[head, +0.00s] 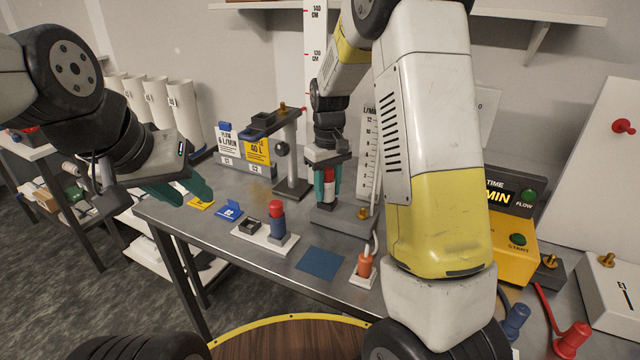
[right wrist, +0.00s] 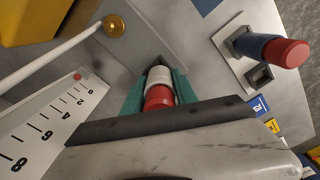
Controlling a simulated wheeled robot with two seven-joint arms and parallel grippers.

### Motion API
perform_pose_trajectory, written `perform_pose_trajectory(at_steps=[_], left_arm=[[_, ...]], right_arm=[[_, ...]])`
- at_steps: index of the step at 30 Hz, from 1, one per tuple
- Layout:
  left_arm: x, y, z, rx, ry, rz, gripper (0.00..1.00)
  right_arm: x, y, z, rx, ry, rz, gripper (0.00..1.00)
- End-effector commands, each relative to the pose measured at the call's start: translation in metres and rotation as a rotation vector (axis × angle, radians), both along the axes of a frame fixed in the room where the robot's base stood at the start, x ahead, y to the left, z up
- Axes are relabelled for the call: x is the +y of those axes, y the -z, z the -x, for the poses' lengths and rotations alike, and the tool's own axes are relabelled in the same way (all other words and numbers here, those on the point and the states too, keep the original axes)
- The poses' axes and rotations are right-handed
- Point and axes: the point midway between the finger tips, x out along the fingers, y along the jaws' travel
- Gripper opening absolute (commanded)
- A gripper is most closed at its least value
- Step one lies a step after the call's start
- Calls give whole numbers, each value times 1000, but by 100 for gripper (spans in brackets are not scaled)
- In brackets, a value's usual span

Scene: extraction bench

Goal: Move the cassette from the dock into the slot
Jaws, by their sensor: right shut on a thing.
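My right gripper (head: 328,188) is shut on a red and white cylinder (head: 329,175), which I take to be the cassette. It is upright, low over a grey block (head: 345,219); I cannot tell whether it touches it. The right wrist view shows the cylinder (right wrist: 158,90) between the teal fingers, its white end towards the block. A white base (head: 262,238) in front carries a red-capped blue cylinder (head: 277,222) and a dark square socket (head: 249,226). I cannot tell which parts are dock and slot.
A flow scale (head: 368,155) stands behind the block, with a brass knob (head: 364,213) beside it. A dark stand (head: 291,187) is to its left. A yellow timer box (head: 515,250) is at right.

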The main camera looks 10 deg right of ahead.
Motion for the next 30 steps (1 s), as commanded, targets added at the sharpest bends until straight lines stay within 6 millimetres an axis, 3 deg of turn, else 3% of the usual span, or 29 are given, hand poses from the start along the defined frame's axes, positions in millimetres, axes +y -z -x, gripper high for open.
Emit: perform_pose_trajectory(at_steps=[30], left_arm=[[0, 0, 0, 0, 0, 0, 36]], right_arm=[[0, -31, 0, -2, 0, 0, 0]])
